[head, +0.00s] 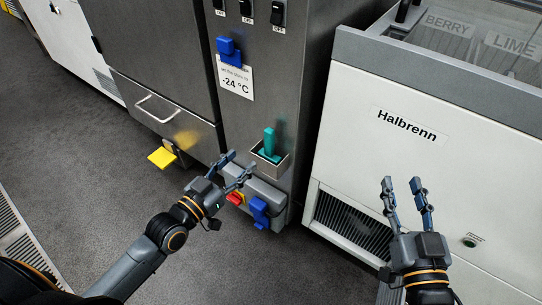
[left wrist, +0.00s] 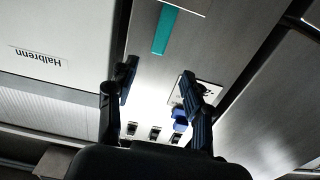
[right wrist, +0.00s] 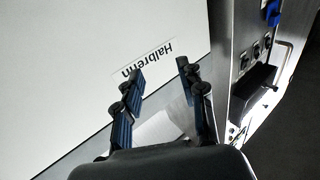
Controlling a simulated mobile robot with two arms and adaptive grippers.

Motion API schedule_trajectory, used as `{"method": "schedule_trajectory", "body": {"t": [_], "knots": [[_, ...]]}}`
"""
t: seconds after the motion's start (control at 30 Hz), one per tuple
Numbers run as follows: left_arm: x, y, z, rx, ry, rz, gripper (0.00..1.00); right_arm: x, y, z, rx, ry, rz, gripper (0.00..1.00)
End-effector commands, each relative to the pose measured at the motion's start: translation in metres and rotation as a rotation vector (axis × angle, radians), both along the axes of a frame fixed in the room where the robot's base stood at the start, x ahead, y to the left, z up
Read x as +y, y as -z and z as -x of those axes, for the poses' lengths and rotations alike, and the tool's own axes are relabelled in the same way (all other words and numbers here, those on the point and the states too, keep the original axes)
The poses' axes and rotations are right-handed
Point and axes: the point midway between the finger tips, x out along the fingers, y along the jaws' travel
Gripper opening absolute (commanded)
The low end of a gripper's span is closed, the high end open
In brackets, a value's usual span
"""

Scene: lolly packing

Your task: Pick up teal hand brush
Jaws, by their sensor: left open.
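The teal hand brush (head: 269,141) stands upright in a small metal holder (head: 283,166) on the front of the steel cabinet. Its lower part is hidden inside the holder. In the left wrist view the teal brush (left wrist: 164,30) shows as a strip beyond the fingertips. My left gripper (head: 241,163) is open and empty, just left of and slightly below the holder, apart from the brush. It also shows open in the left wrist view (left wrist: 158,70). My right gripper (head: 402,184) is open and empty in front of the white Halbrenn machine, well right of the brush.
A grey box with a red switch (head: 235,198) and a blue part (head: 259,212) juts out below the holder. A blue part (head: 229,51) and a temperature label (head: 235,80) are above. A yellow pedal (head: 162,157) sticks out at left. The floor at left is clear.

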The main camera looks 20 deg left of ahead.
Motion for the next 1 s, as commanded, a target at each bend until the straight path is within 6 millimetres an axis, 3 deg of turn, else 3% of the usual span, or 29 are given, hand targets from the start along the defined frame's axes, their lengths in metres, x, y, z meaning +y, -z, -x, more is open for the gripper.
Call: {"method": "schedule_trajectory", "body": {"t": [0.1, 0.3, 0.6, 1.0], "knots": [[-0.008, 0.0, -0.024, -0.005, -0.003, 0.004, 0.51, 0.002, -0.017, 0.001, -0.103, -0.006, -0.028, 0.4], [-0.018, 0.001, -0.051, -0.001, -0.002, 0.003, 0.51, 0.005, -0.043, 0.007, -0.248, -0.014, -0.066, 0.4], [-0.024, 0.0, -0.066, -0.001, -0.001, 0.001, 0.51, 0.005, -0.062, 0.015, -0.358, -0.022, -0.098, 0.4], [-0.039, -0.001, -0.103, -0.001, -0.002, 0.001, 0.51, 0.002, -0.108, 0.05, -0.675, -0.038, -0.189, 0.4]]}}
